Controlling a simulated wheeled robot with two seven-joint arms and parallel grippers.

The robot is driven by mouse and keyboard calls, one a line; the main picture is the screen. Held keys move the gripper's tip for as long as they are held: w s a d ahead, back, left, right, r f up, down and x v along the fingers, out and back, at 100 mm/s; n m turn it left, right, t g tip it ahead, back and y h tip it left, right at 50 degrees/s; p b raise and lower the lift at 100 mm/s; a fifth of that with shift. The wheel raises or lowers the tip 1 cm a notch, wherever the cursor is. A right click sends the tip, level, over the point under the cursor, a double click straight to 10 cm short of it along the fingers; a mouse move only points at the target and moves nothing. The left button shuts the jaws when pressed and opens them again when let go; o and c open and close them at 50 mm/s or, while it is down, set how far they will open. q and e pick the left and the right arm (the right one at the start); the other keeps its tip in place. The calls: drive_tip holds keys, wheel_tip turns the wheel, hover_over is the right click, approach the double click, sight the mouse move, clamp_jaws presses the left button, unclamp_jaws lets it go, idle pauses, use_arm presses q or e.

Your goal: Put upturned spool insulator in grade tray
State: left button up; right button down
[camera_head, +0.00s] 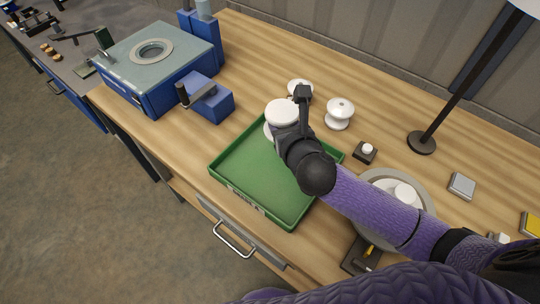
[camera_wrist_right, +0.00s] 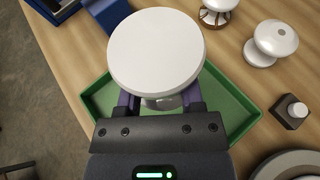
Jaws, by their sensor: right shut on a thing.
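The green grade tray (camera_head: 262,190) lies on the wooden table, its front part bare; it also shows in the right wrist view (camera_wrist_right: 239,119). My right gripper (camera_head: 290,128) is shut on a white spool insulator (camera_head: 281,111), over the back part of the tray. In the right wrist view the held insulator (camera_wrist_right: 156,52) shows a broad flat white disc face between the fingers. I cannot tell whether its underside touches the tray. My left gripper is not in view.
Two more white insulators stand behind the tray, one at the back (camera_head: 298,87) and one to the right (camera_head: 340,112). A small dark block with a white knob (camera_head: 365,152) is right of the tray. A blue machine (camera_head: 155,65) stands left. A lamp pole (camera_head: 460,85) rises at right.

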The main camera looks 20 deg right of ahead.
drive_tip(key=shift+w+d+f+y, duration=0.2)
drive_tip(key=shift+d+f+y, duration=0.1)
drive_tip(key=shift+d+f, duration=0.4)
wheel_tip(320, 180, down, 10)
drive_tip(key=b, duration=0.5)
drive_tip(key=shift+r, duration=0.25)
drive_tip(key=shift+c, duration=1.1)
unclamp_jaws()
drive_tip(key=shift+r, duration=0.1)
drive_tip(key=p+v, duration=0.3)
drive_tip(key=v, duration=0.9)
